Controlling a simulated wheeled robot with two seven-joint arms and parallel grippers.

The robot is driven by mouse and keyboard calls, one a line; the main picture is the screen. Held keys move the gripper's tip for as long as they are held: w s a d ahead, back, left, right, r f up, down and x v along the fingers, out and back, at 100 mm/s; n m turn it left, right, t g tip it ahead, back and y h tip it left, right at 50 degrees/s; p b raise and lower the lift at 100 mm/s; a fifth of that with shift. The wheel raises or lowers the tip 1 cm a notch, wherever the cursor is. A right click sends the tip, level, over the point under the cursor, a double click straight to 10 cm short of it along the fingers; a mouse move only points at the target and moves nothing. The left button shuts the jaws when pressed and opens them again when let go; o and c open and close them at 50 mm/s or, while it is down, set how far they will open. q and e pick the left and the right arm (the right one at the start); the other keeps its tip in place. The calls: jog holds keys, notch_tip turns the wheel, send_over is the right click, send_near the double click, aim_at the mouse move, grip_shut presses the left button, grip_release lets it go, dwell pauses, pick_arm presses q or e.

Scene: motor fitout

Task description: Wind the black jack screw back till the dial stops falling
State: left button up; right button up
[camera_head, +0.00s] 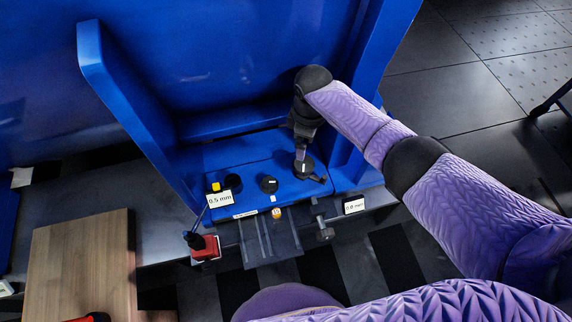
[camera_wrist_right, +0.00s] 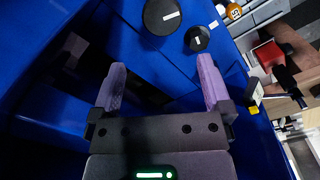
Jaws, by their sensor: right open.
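Black round knobs with white marks sit on the blue base plate; I cannot tell for sure which is the jack screw. One knob (camera_head: 304,170) is at the right, under my right gripper (camera_head: 303,150). Another knob (camera_head: 268,184) is in the middle. In the wrist view a large knob (camera_wrist_right: 162,15) and a smaller one (camera_wrist_right: 197,38) lie beyond the fingertips. My right gripper (camera_wrist_right: 161,80) is open, with nothing between its fingers there. Two white readouts show: "0.5 mm" (camera_head: 219,199) at the left and one reading about "0.0 mm" (camera_head: 354,206) at the right. My left gripper is not in view.
Blue upright walls (camera_head: 130,90) flank the plate. A red box (camera_head: 206,248) with a black handle stands at the front left, near a wooden board (camera_head: 80,265). An orange numbered piece (camera_head: 276,213) and a grey bolt (camera_head: 325,232) are at the front edge.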

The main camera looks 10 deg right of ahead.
aim_at(305, 164)
jog(key=m, duration=0.5)
jog(key=m+b, duration=0.1)
jog(key=m, duration=0.5)
jog(key=f+m+b, duration=0.1)
jog(key=m, duration=0.5)
jog(key=shift+s+a, duration=0.1)
jog(key=shift+s, duration=0.25)
notch_tip(305, 164, down, 10)
jog(key=b, duration=0.7)
jog(key=shift+r, duration=0.35)
jog(key=c, duration=1.1)
jog(key=shift+o, duration=0.2)
jog(key=shift+r, duration=0.15)
jog(key=shift+n+p, duration=1.1)
jog(key=n+p, duration=0.1)
jog(key=n, duration=0.1)
jog(key=shift+n, duration=0.3)
jog(key=n, duration=0.5)
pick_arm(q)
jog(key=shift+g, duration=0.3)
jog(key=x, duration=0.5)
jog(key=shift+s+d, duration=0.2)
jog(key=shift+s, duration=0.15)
pick_arm(e)
jog(key=n, duration=0.5)
jog(key=shift+d, duration=0.2)
